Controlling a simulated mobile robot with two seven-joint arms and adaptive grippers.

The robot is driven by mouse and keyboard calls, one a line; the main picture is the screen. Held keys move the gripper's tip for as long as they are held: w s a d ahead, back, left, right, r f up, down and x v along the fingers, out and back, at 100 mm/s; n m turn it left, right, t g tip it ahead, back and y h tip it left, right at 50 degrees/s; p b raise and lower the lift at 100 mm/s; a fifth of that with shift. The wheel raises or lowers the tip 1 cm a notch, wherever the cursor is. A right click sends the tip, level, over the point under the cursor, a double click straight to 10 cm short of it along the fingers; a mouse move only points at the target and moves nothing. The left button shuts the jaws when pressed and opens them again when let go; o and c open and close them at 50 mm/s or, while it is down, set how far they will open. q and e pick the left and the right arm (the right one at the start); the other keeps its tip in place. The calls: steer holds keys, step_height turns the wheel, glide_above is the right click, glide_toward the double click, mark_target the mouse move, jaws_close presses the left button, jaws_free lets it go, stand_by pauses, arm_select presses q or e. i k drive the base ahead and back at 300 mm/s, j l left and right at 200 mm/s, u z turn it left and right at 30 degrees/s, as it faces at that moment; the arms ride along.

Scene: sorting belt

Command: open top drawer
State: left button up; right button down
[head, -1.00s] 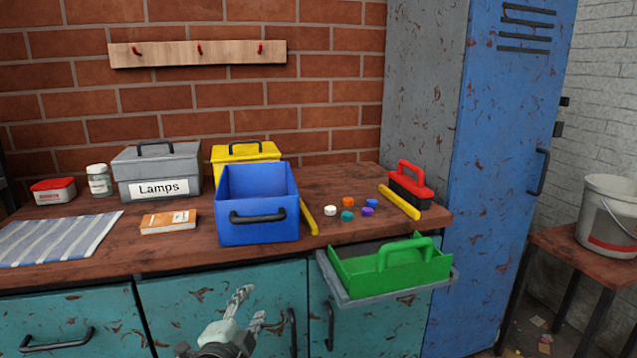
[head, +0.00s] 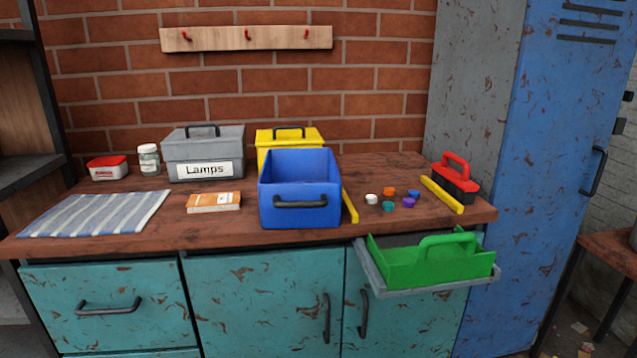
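A teal, chipped top drawer (head: 60,300) with a dark bar handle (head: 108,306) is at the left of the workbench front in the head view. Its front looks flush with the bench, so it appears shut. Part of another teal front shows just below it at the picture's bottom edge. Neither of my grippers is in view.
Teal cupboard doors (head: 250,295) with upright handles stand right of the drawer. A grey tray (head: 420,291) holding a green tote (head: 430,263) sticks out at the right. On the bench (head: 225,235) are a blue bin (head: 300,212), striped cloth (head: 95,214) and Lamps box (head: 203,150).

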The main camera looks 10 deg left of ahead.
mark_target(134, 304)
steer(key=u, duration=1.5)
